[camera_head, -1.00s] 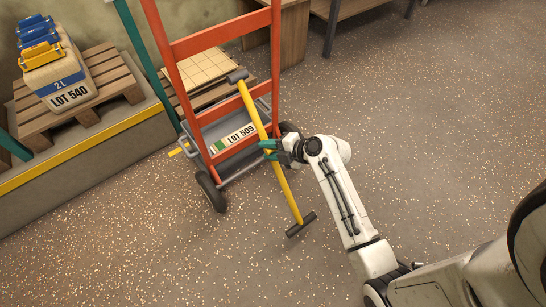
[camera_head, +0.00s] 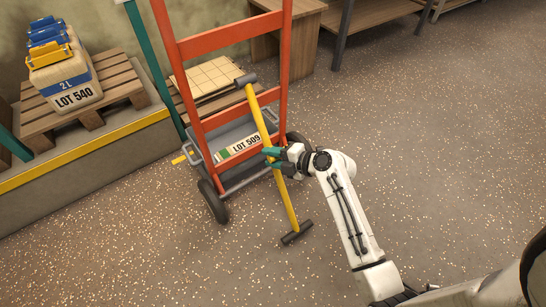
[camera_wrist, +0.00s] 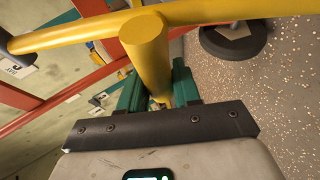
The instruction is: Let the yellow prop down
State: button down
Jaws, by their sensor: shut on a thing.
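The yellow prop (camera_head: 258,116) is a long yellow bar with a dark grey pad at each end. It stands tilted in front of the orange hand truck, its upper end between the truck's rails and its lower pad appearing to rest on the floor. My gripper (camera_head: 271,158) has green fingers and is shut on the prop around its middle. In the wrist view, a short yellow stub of the prop (camera_wrist: 148,52) sits between the green fingers (camera_wrist: 155,92), and the long bar crosses behind it. The fingertips are partly hidden by the stub.
The orange hand truck (camera_head: 228,37) carries a grey bin labelled LOT 509 (camera_head: 239,146). At left, a LOT 540 container (camera_head: 72,92) stands on a wooden pallet (camera_head: 118,73) on a yellow-edged platform. A wooden bench stands at the back. The speckled floor at right is clear.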

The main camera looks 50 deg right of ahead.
jog(key=c, duration=0.9)
grip_release()
jog(key=shift+w+f, duration=0.1)
jog(key=shift+f, duration=0.05)
jog(key=p+v, duration=0.2)
jog(key=v, duration=0.9)
jog(key=shift+p, duration=0.4)
